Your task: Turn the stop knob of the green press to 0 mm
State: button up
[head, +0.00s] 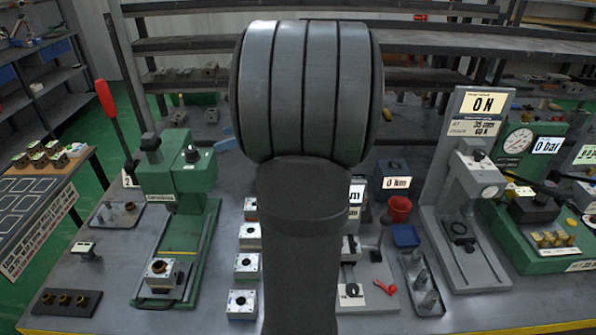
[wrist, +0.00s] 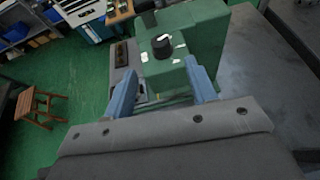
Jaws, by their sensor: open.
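The green press (head: 172,180) stands on the left part of the bench, with a red-handled lever on its left. Its black stop knob (head: 192,153) sits on top of the green head. In the wrist view the stop knob (wrist: 162,47) has a white pointer mark, with white labels around it on the green press (wrist: 205,35). The label text is too small to read. My gripper (wrist: 160,68) is open, its two blue fingers apart, pointing toward the knob. The knob appears between and beyond the fingertips, not visibly touched. In the head view my arm hides most of the gripper.
Several square valve blocks (head: 242,303) stand in a row right of the press. A black tray with brass rings (head: 66,302) lies front left. A grey gauge stand (head: 455,190) and another green machine (head: 530,225) stand at the right. My arm blocks the middle.

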jog(key=s+v, duration=0.1)
jog(key=v, duration=0.6)
jog(key=s+d+n+h, duration=0.3)
jog(key=s+d+n, duration=0.1)
jog(key=s+n, duration=0.1)
jog(key=s+d+f+n+t+h, duration=0.1)
jog(key=s+d+n+h, duration=0.2)
jog(key=s, duration=0.5)
jog(key=shift+s+d+f+n, duration=0.25)
jog(key=shift+d+n, duration=0.6)
jog(key=shift+n, duration=0.15)
notch_tip(320, 180, up, 13)
jog(key=n+g+h, duration=0.2)
jog(key=n+h, duration=0.6)
jog(key=n, duration=0.3)
send_over(190, 149)
notch_tip(190, 149, down, 17)
jog(key=shift+r, duration=0.1)
